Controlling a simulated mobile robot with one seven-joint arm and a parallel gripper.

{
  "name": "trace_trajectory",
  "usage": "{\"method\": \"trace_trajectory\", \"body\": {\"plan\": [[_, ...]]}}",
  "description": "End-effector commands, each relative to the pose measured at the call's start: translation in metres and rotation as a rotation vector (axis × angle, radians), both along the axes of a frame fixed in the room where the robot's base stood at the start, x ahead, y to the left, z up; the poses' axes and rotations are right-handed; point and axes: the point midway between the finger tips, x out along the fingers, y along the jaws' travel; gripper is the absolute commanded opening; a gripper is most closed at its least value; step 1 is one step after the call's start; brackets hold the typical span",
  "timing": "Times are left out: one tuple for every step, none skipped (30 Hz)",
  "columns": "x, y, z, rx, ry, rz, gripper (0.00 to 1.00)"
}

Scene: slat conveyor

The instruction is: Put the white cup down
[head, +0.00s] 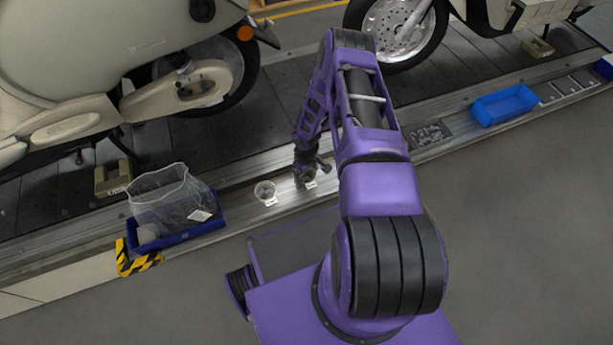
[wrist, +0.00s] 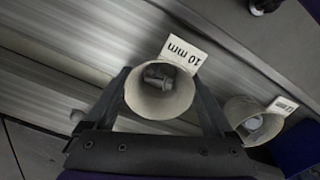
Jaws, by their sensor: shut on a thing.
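My gripper (wrist: 161,98) is shut on a white cup (wrist: 136,99) that carries a tag reading 10 mm. One finger is on each side of the cup, and a dark metal piece shows inside it. In the head view my gripper (head: 307,174) is low over the metal ledge of the conveyor, and the held cup is mostly hidden there. I cannot tell whether its base touches the ledge. A second pale cup (head: 265,188), also tagged, stands to the left on the ledge. It also shows at the right of the wrist view (wrist: 236,109).
A blue tray (head: 182,237) with a clear bag (head: 165,197) is at the left of the ledge. A blue bin (head: 504,104) and a recess of small parts (head: 430,133) are to the right. Scooters stand on the dark slats (head: 280,105) behind.

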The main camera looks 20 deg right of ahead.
Motion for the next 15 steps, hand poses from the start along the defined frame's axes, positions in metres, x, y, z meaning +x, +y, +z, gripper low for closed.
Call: {"method": "trace_trajectory", "body": {"plan": [[-0.001, 0.000, -0.002, 0.001, 0.001, 0.000, 0.89], [0.000, 0.000, -0.001, 0.000, 0.001, 0.000, 0.95], [0.000, 0.000, -0.001, 0.000, 0.001, 0.000, 1.00], [0.000, 0.000, -0.001, 0.000, 0.000, 0.000, 1.00], [0.000, 0.000, -0.001, 0.000, 0.000, 0.000, 1.00], [0.000, 0.000, -0.001, 0.000, 0.000, 0.000, 1.00], [0.000, 0.000, -0.001, 0.000, 0.000, 0.000, 1.00], [0.000, 0.000, -0.001, 0.000, 0.000, 0.000, 1.00], [0.000, 0.000, -0.001, 0.000, 0.000, 0.000, 1.00], [0.000, 0.000, -0.001, 0.000, 0.000, 0.000, 1.00], [0.000, 0.000, 0.000, 0.000, 0.000, 0.000, 1.00], [0.000, 0.000, 0.002, 0.000, -0.001, 0.000, 1.00], [0.001, 0.000, 0.006, -0.001, -0.001, 0.000, 1.00], [0.001, 0.000, 0.010, -0.001, -0.001, 0.000, 1.00], [0.001, 0.000, 0.015, -0.001, -0.001, 0.000, 1.00]]}}
